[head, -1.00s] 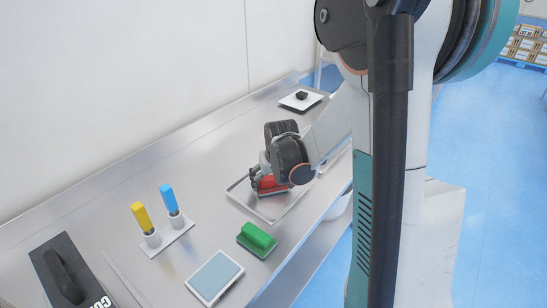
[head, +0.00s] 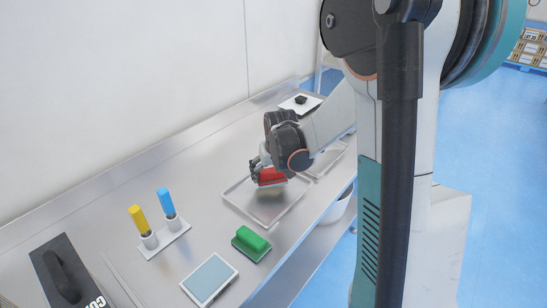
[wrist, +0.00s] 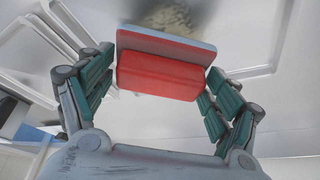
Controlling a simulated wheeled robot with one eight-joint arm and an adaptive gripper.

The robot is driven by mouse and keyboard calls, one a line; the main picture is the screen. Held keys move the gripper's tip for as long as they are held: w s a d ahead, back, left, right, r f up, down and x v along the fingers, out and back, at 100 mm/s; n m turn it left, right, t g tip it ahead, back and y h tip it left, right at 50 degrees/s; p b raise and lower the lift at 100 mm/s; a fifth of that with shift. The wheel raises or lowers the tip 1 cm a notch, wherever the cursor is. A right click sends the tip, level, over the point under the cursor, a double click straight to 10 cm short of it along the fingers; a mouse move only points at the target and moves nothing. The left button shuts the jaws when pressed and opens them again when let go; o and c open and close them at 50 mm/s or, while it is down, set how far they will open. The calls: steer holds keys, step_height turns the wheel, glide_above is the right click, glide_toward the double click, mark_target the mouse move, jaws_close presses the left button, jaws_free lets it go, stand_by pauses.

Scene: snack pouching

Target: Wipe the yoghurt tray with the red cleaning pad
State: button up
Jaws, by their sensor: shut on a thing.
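The red cleaning pad (head: 272,177) has a red grip block and a pale blue-grey base, seen in the wrist view (wrist: 160,75). My gripper (head: 258,170) is shut on its red block, with a finger on each side. The pad is over the far part of a shallow metal tray (head: 240,206), and seems a little above its floor. A brownish patch (wrist: 168,14) shows just beyond the pad in the wrist view, partly hidden by it. I cannot tell for sure which tray is the yoghurt one.
A second metal tray (head: 337,158) lies behind, partly hidden by my arm. A green pad (head: 251,240) and a blue-topped white tray (head: 210,278) lie nearer. Yellow (head: 138,219) and blue (head: 166,202) handled tools stand in a holder. A black-handled box (head: 66,277) is at left.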

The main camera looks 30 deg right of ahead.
mark_target(271, 170)
steer(key=shift+r+p, duration=1.35)
steer(key=shift+r, duration=0.9)
steer(key=shift+a, duration=0.1)
